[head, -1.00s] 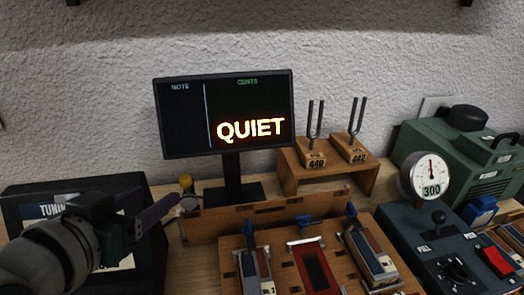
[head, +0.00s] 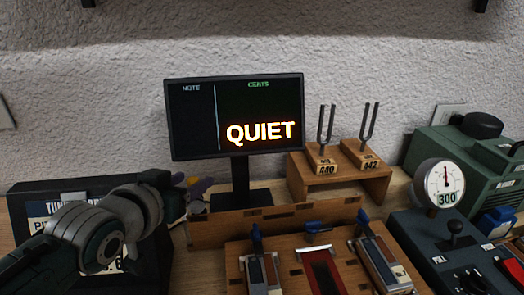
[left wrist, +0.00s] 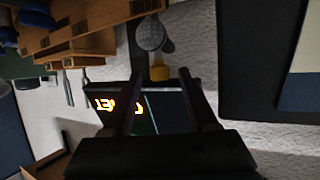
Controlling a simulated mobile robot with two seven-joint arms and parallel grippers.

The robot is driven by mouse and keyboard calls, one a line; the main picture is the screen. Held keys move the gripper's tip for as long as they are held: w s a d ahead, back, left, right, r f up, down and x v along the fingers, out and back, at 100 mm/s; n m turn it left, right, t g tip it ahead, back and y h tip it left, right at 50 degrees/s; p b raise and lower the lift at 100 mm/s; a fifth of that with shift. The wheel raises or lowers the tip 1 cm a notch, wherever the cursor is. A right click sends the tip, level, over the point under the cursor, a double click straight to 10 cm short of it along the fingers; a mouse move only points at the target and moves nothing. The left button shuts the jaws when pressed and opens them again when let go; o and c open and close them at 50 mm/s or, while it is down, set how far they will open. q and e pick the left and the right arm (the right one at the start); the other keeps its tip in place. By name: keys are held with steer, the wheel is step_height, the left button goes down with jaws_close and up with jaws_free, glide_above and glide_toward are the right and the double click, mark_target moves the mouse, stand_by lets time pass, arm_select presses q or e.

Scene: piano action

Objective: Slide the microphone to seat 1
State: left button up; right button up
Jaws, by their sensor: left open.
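The microphone, with a round silver mesh head and a yellow collar, is at the left end of the wooden rail. In the left wrist view the microphone (left wrist: 158,71) appears between the two open fingertips of my left gripper (left wrist: 160,75). I cannot tell whether the fingers touch it. The wooden rail (head: 300,213) has dark slots along it; no seat number is readable. My right gripper is not in view.
A monitor (head: 235,115) reading QUIET stands behind the rail. Tuning forks (head: 325,125) stand on a wooden shelf to its right. A wooden board (head: 290,262) with levers is in front. A dark box (head: 30,195) is at the left, and a gauge (head: 440,182) at the right.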

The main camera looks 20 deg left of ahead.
arm_select(q)
steer(key=shift+c, duration=0.2)
jaws_close()
stand_by(1.1)
